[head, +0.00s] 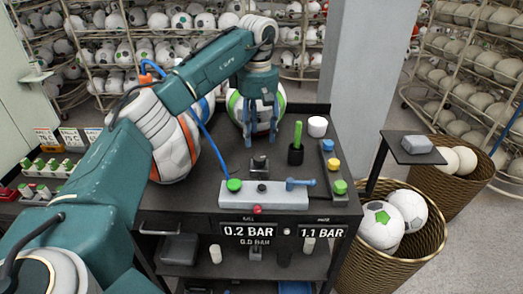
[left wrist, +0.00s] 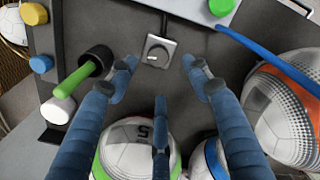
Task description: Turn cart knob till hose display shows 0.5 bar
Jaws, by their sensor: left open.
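On the dark cart (head: 225,180), the left display (head: 248,231) reads 0.2 BAR and the right one (head: 321,232) reads 1.1 BAR; their small labels are unreadable. The grey control block (head: 220,199) carries a green knob (head: 234,185), a small dark knob (head: 262,188) and a blue lever (head: 299,184). I cannot tell which knob sets the hose pressure. A blue hose (head: 208,140) runs to the block's left end. My left gripper (head: 264,138) is open and empty, behind a small square fitting (head: 260,165). The left wrist view shows this fitting (left wrist: 156,52) beyond the spread fingers (left wrist: 160,77).
Balls (head: 234,110) stand close behind and left of the gripper. A green-handled tool in a black cup (head: 296,152), a white cup (head: 317,126) and coloured buttons (head: 333,164) are on the right. Wicker baskets (head: 432,235) of balls stand right of the cart.

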